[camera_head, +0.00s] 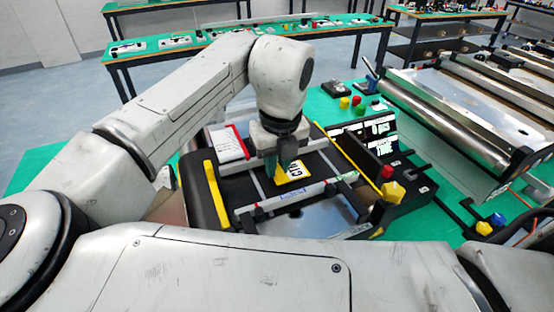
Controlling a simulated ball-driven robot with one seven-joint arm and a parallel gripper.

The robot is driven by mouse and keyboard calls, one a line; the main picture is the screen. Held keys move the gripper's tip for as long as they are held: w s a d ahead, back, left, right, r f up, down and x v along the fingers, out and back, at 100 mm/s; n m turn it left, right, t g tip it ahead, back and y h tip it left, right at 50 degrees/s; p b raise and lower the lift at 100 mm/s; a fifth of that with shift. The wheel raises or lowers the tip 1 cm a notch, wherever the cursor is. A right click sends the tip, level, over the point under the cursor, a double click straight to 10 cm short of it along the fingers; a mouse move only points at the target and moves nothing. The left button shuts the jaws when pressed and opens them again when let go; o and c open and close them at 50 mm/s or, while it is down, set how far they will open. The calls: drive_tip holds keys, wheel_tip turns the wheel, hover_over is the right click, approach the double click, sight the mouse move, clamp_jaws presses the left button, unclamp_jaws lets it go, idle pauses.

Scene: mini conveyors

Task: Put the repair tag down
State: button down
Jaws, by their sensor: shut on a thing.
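My gripper (284,160) points down over the black belt of a mini conveyor (238,182) in the middle of the view. It is shut on a yellow tag with dark print (293,173), which I take to be the repair tag. The tag shows just to the right of and below the fingers, print side up. The fingers hide its upper left part. The tag is low over the belt; I cannot tell whether it touches it.
A yellow bar (215,194) edges the conveyor's left side. A white sheet with a red edge (229,143) lies behind. Steel rollers (442,118) stand farther right. Green tabletop (330,97) is partly clear.

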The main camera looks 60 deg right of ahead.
drive_tip(key=shift+f, duration=0.15)
drive_tip(key=c, duration=1.1)
unclamp_jaws()
